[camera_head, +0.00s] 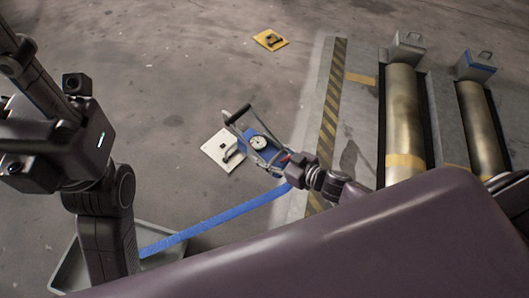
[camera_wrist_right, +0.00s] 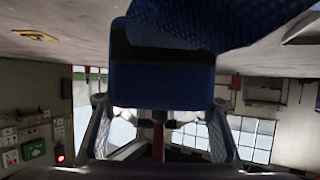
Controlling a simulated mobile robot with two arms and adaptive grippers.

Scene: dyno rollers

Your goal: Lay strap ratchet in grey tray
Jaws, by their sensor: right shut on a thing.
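The strap ratchet (camera_head: 262,143) has a blue body, a metal frame with a dark handle bar and a round white dial. My right gripper (camera_head: 290,168) is shut on the ratchet at its lower right side and holds it above the floor. In the right wrist view, a blue block (camera_wrist_right: 162,86) sits between the two fingers, with blue webbing (camera_wrist_right: 195,22) above it. A blue strap (camera_head: 215,221) runs from near the gripper down-left to the grey tray (camera_head: 62,272). My left arm hides much of the tray; the left gripper is not visible.
A yellow plate (camera_head: 270,39) lies farther back. Two metal rollers (camera_head: 401,115) (camera_head: 480,125) stand right of a yellow-black striped edge (camera_head: 332,105). The floor at centre left is clear.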

